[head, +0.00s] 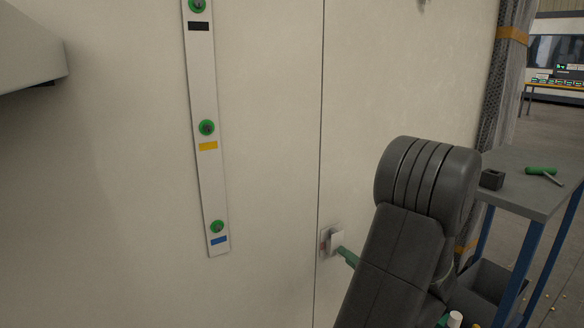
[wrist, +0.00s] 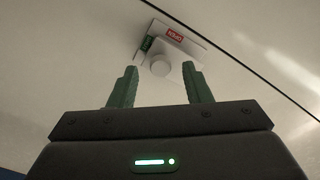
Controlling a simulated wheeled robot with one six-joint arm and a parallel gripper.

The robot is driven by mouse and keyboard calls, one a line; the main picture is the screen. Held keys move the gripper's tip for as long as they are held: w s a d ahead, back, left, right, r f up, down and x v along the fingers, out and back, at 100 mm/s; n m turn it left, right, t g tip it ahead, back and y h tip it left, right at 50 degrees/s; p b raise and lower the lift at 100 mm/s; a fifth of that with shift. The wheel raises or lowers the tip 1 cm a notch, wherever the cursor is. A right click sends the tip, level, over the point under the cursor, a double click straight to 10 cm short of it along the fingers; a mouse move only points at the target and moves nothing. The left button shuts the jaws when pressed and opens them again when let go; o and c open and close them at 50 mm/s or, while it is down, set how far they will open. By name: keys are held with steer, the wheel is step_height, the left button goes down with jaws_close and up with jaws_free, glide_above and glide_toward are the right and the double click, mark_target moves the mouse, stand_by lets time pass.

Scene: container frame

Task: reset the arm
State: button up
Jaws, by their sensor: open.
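My gripper (wrist: 160,72) is open in the wrist view, with its two green fingers apart and nothing held between them. A small white plate with a round knob (wrist: 161,64) shows just beyond the fingertips, the knob lying between them in the picture. The plate carries a red label (wrist: 174,37). I cannot tell whether the fingers touch the knob. In the head view, my dark arm covers most of my gripper; a green finger (head: 346,256) shows close to the wall fitting (head: 335,241).
A pale wall panel (head: 265,120) with a vertical seam fills the left and middle. At right, a grey-topped cart (head: 530,195) holds a dark block (head: 492,179) and a green-handled tool (head: 541,171).

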steer(key=m, duration=0.1)
steer(key=a+m, duration=0.1)
steer(key=m, duration=0.1)
steer(key=a+m, duration=0.1)
steer(key=m, duration=0.1)
steer(key=shift+a+r, duration=0.2)
steer(key=shift+r, duration=0.05)
steer(key=m+p, duration=0.1)
steer(key=m, duration=0.1)
steer(key=a+r+m+p, duration=0.1)
steer(key=m+p, duration=0.1)
steer(key=s+r+m+p, duration=0.1)
steer(key=m, duration=0.1)
steer(key=shift+a, duration=0.25)
steer(key=r+m+p, duration=0.1)
steer(key=m+p, duration=0.2)
steer(key=p, duration=0.1)
steer(key=r+m+p, duration=0.1)
steer(key=m+p, duration=0.1)
steer(key=p, duration=0.3)
steer(key=m+p, duration=0.3)
steer(key=p, duration=0.2)
steer(key=shift+s+a+r+m, duration=0.25)
steer(key=shift+a+r+m, duration=0.05)
steer(key=shift+a+r, duration=0.1)
